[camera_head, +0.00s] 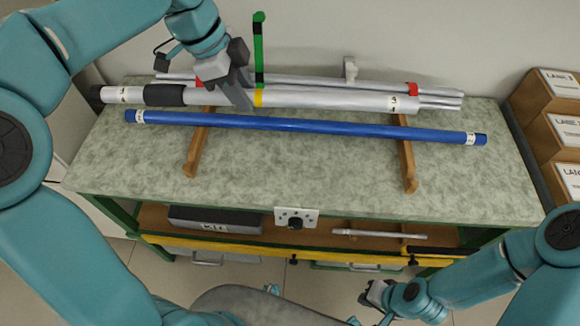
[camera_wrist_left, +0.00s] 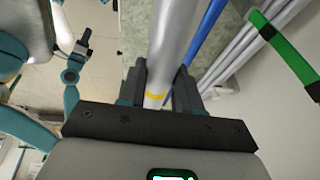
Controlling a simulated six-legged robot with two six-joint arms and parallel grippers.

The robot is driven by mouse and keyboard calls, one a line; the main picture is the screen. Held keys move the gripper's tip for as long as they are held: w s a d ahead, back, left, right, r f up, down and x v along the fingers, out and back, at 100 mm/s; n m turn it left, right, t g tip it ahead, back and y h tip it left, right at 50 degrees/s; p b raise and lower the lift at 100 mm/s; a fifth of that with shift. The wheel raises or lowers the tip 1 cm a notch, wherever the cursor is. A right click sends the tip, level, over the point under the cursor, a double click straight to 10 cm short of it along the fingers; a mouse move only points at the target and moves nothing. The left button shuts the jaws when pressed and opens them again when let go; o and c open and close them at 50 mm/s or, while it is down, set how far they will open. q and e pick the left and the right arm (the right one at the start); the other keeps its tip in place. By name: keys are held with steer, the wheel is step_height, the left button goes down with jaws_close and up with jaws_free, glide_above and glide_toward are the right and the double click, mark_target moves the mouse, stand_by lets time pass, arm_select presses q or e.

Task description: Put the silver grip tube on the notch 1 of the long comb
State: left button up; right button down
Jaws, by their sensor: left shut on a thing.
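The silver grip tube (camera_head: 320,99) is long, with a black sleeve and number labels at both ends. It lies left to right across the back of the table. My left gripper (camera_head: 240,96) is shut on it just left of its yellow band. In the left wrist view the tube (camera_wrist_left: 172,50) runs between both fingers (camera_wrist_left: 158,92). Two wooden supports (camera_head: 196,148) (camera_head: 407,160) extend toward the front under the rods; I cannot tell which part is the long comb or notch 1. My right gripper (camera_head: 375,293) is low at the front right, its jaws unclear.
A blue tube (camera_head: 300,125) lies in front of the silver tube. Thin silver rods with red bands (camera_head: 412,89) lie behind, near a green upright (camera_head: 258,50). A shelf below holds a dark box (camera_head: 215,219) and short silver rod (camera_head: 380,234). The table's front is clear.

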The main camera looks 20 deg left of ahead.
arm_select(q)
steer(key=f, duration=0.6)
steer(key=f+b, duration=0.1)
steer(key=f, duration=0.6)
steer(key=d+f, duration=0.1)
steer(key=f, duration=0.5)
steer(key=shift+w+d+f+b, duration=0.1)
steer(key=shift+w+f+b, duration=0.05)
steer(key=shift+f+b, duration=0.15)
steer(key=shift+w+f, duration=0.1)
steer(key=shift+f, duration=0.35)
steer(key=shift+r, duration=0.1)
steer(key=shift+f+b, duration=0.65)
steer(key=shift+b, duration=0.1)
steer(key=o, duration=1.1)
